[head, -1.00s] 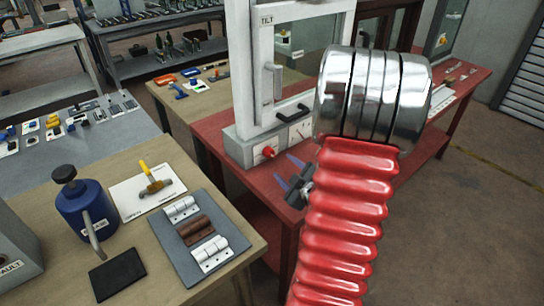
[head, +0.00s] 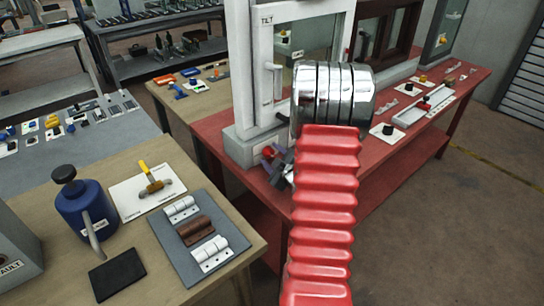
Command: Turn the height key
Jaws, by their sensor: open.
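The white frame unit labelled TILT (head: 238,75) stands on the red bench. A small red knob (head: 268,152) sits on the front of its grey base (head: 236,143). I cannot read a label that says which control is the height key. My gripper (head: 271,160) is open, with dark bluish fingers at the front of the base, right by the red knob. I cannot tell whether they touch it. My red ribbed arm and silver joint hide the right part of the base front.
The red bench (head: 425,138) carries cards with black knobs (head: 388,129) to the right of my arm. Floor at the right is clear.

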